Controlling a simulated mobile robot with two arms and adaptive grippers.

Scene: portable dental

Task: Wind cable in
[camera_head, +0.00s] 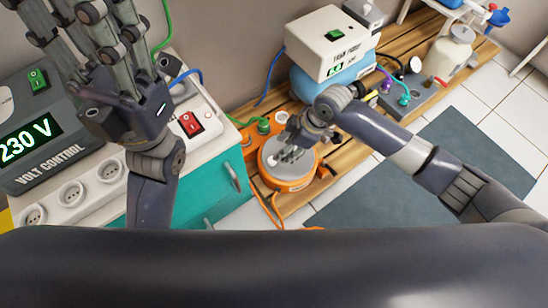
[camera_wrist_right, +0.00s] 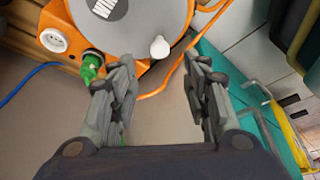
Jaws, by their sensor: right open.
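The orange cable reel (camera_head: 287,183) with a grey disc face sits on the wooden pallet in the middle of the head view. In the right wrist view the reel (camera_wrist_right: 135,20) is at the top, with a white knob (camera_wrist_right: 160,47) on its disc. Orange cable (camera_head: 275,209) runs off the reel toward the floor; the cable also shows in the wrist view (camera_wrist_right: 178,68). My right gripper (camera_head: 290,148) is over the reel; in the wrist view its fingers are apart, with the knob just beyond the tips and nothing between them. My left gripper (camera_head: 95,25) is raised at left, fingers spread and empty.
A green plug (camera_head: 263,126) is in a socket beside the reel. Behind are a white box with a display (camera_head: 333,42) and a grey box with hoses (camera_head: 412,92). The volt control unit (camera_head: 35,135) and a teal cabinet (camera_head: 200,188) are at left. The grey mat (camera_head: 385,192) is clear.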

